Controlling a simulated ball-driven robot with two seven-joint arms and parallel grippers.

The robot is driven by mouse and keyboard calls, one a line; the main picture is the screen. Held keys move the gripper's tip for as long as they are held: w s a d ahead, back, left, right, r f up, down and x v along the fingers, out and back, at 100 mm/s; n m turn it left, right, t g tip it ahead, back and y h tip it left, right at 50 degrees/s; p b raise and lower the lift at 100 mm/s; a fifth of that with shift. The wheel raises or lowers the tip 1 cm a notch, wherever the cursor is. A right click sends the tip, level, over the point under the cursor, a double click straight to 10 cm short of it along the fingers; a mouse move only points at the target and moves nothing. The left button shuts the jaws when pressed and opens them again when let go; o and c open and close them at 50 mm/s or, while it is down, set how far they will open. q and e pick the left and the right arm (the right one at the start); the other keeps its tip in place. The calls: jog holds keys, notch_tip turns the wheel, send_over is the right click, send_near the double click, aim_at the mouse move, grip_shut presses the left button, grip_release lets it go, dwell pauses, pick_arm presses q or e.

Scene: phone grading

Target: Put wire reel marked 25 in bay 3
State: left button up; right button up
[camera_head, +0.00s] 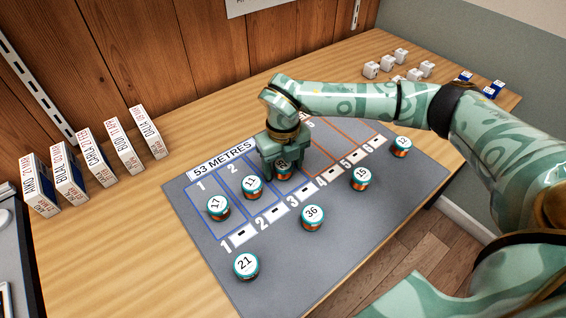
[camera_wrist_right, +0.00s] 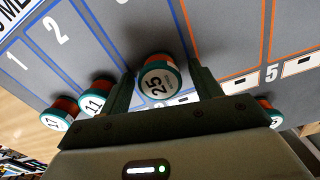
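The wire reel marked 25 (camera_wrist_right: 157,80) sits upright on the mat in bay 3, near its front end, between my right fingers in the wrist view. In the head view the reel (camera_head: 284,170) is partly hidden by my right gripper (camera_head: 281,160). The fingers of the right gripper (camera_wrist_right: 161,75) stand apart on both sides of the reel, with small gaps showing. The bay 3 label (camera_head: 301,194) lies just in front of it. Reel 17 (camera_head: 219,208) is in bay 1 and reel 11 (camera_head: 252,187) in bay 2. My left gripper is not in view.
Reels 21 (camera_head: 246,266), 36 (camera_head: 312,217), 15 (camera_head: 360,178) and another (camera_head: 401,146) stand on the grey mat (camera_head: 345,255) outside the bays. Upright boxes (camera_head: 97,166) stand along the wall. Small white blocks (camera_head: 371,70) lie at the back right.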

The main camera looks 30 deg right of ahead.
aim_at(283, 164)
jog(key=shift+r, duration=0.1)
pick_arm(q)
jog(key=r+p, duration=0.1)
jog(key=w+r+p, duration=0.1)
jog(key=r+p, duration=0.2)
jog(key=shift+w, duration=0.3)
pick_arm(e)
notch_tip(283, 164, up, 12)
jog(key=shift+r, duration=0.1)
